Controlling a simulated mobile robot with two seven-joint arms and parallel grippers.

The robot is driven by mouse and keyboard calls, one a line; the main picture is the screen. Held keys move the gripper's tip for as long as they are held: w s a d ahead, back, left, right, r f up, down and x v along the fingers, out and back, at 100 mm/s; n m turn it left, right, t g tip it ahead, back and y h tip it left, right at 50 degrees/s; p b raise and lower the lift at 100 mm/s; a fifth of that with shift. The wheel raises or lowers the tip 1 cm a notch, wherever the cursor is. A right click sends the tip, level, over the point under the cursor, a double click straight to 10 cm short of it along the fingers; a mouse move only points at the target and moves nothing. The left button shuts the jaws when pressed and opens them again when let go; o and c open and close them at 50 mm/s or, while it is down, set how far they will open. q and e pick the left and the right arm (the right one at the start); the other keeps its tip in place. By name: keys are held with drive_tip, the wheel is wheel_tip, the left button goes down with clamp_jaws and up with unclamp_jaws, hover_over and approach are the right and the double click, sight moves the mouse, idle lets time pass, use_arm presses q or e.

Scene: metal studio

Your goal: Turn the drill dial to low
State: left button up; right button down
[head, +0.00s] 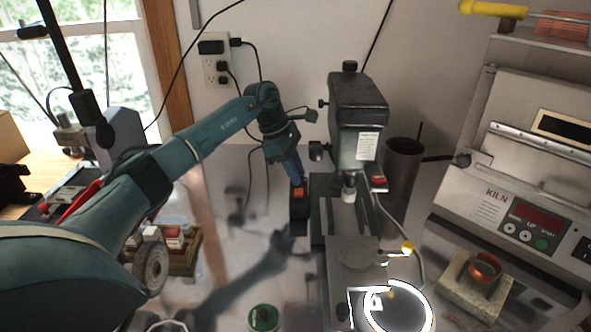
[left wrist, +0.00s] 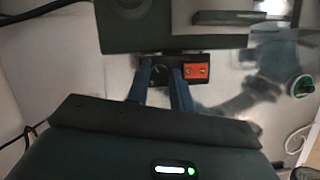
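The drill press (head: 357,112) stands upright against the wall in the middle of the head view. A small dark control box (head: 299,212) with an orange switch (head: 298,192) is at the left of its base. In the left wrist view the box carries a dark round dial (left wrist: 158,73) beside the orange switch (left wrist: 195,71). My left gripper (head: 296,178) reaches down to this box. In the left wrist view its blue fingers (left wrist: 160,80) are apart, one on each side of the dial; I cannot tell whether they touch it. The dial's setting is not readable. My right gripper is not in view.
A kiln (head: 510,207) stands at the right, with a copper-coloured cup (head: 484,268) in front. A dark cylindrical container (head: 402,170) is right of the drill. A wooden tray (head: 185,262) with small blocks is at the left. A green round item (head: 264,318) is at the front.

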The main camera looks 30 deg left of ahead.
use_arm(q)
clamp_jaws()
drive_tip(key=shift+n, duration=0.4)
drive_tip(key=n+t, duration=0.1)
drive_tip(key=n, duration=0.1)
drive_tip(key=shift+s+n+y, duration=0.1)
drive_tip(key=shift+n+y, duration=0.3)
drive_tip(key=n+t+y+p, duration=0.1)
drive_tip(key=n, duration=0.3)
drive_tip(key=shift+s+d, duration=0.1)
drive_tip(key=shift+d, duration=0.05)
drive_tip(key=n+y, duration=0.1)
drive_tip(key=n, duration=0.1)
drive_tip(key=n+t+y, duration=0.1)
drive_tip(key=n, duration=0.2)
drive_tip(key=shift+d+b, duration=0.2)
drive_tip(key=shift+b, duration=0.1)
drive_tip(key=shift+n+y+b, duration=0.3)
drive_tip(key=shift+n+y, duration=0.1)
drive_tip(key=shift+n, duration=0.8)
drive_tip(key=shift+d+n+y, duration=0.1)
drive_tip(key=shift+n+y, duration=0.4)
drive_tip(key=shift+n, duration=0.6)
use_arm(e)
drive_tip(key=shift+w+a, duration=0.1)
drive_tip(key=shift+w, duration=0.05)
use_arm(q)
drive_tip(key=shift+b, duration=0.3)
